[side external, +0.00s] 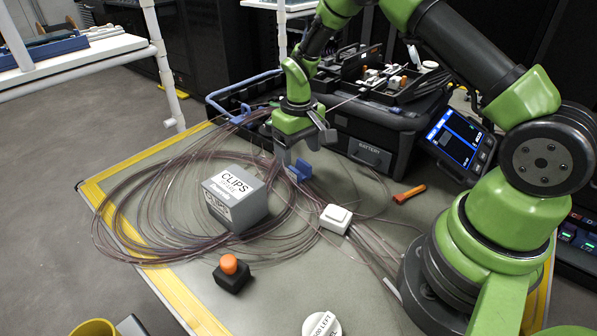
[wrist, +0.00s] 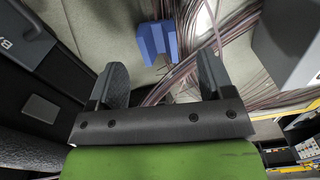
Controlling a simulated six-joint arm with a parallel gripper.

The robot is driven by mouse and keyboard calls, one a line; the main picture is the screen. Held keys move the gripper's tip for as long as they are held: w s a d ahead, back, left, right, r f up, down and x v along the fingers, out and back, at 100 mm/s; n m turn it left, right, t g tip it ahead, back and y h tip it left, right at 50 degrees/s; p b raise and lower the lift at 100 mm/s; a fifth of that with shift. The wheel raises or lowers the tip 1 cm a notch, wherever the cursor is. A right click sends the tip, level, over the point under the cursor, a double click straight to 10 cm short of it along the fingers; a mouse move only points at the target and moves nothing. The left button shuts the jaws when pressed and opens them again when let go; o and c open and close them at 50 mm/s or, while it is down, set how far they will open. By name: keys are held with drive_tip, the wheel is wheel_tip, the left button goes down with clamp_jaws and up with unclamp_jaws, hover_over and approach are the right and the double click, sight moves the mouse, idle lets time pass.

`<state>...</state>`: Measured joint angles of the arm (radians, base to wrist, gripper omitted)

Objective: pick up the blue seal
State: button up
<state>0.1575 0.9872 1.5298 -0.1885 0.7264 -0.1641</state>
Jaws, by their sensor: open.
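The blue seal (side external: 299,171) is a small blocky piece on the table, beside the fibre bundle, in the side view. It also shows at the top of the wrist view (wrist: 157,42), with a grooved shape. My gripper (side external: 301,146) hangs just above it, pointing down. In the wrist view my gripper (wrist: 158,82) has its two dark fingers spread apart, with nothing between the tips. The seal lies beyond the fingertips, roughly centred between them. I cannot tell the exact height of the fingers over it.
Loose fibre loops (side external: 150,215) spread over the table around a grey CLIPS box (side external: 236,198). A white box (side external: 336,218), an orange-topped black block (side external: 231,273) and an orange tool (side external: 409,194) lie nearby. A black case (side external: 371,155) and a screen (side external: 456,137) stand behind.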

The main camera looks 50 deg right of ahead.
sight(299, 167)
wheel_tip(299, 167, down, 5)
drive_tip(key=shift+w+d+f, duration=0.1)
drive_tip(key=shift+w+f, duration=0.05)
drive_tip(key=shift+c, duration=0.4)
drive_tip(key=c, duration=0.9)
